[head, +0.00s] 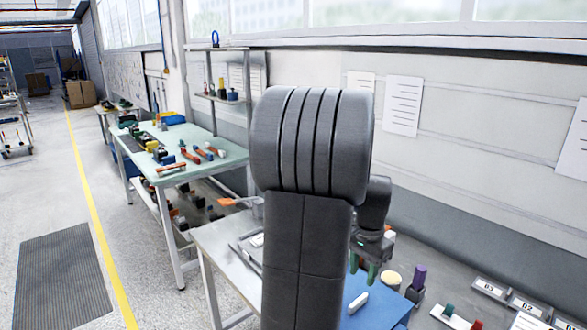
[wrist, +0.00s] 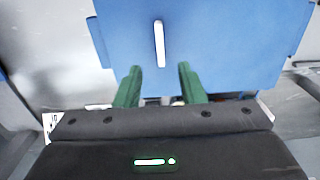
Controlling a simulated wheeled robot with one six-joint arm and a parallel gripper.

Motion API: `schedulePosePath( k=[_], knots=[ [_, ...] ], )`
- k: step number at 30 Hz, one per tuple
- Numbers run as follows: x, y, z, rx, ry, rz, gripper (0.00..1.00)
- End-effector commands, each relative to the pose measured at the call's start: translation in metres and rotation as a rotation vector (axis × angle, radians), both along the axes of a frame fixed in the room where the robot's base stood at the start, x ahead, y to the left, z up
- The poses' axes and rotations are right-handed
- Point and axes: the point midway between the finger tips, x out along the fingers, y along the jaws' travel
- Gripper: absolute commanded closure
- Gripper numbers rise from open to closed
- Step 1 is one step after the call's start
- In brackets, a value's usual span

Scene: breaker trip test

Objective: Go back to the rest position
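My gripper (wrist: 159,82) shows two green fingers in the wrist view, spread apart with nothing between them. Its fingers point down over a blue mat (wrist: 210,40) with a white bar-shaped piece (wrist: 159,43) lying on it, beyond the fingertips. In the head view the gripper (head: 364,273) hangs above the near workbench, partly behind my own arm. The white piece (head: 357,302) lies on the blue mat (head: 385,308) just below and in front of the fingers. My arm hides much of the bench's middle.
The grey workbench (head: 225,240) carries a purple-topped item (head: 418,278), a round cream object (head: 391,280) and labelled trays (head: 490,288) at right. A second bench (head: 225,158) with tools stands behind left. Floor (head: 160,290) at left is open. A wall rises behind the benches.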

Motion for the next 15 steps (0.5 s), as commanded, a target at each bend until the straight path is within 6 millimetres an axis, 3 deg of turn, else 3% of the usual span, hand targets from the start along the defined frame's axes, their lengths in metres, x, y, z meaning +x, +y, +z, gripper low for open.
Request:
schedulePosePath(
  k=[12,14,15],
  knots=[
    [-0.001,0.001,-0.084,0.001,0.005,0.000,0.64],
    [-0.001,0.001,-0.093,0.001,0.003,0.000,0.64],
    [0.000,0.000,-0.087,-0.001,-0.001,0.000,0.64]
  ],
)
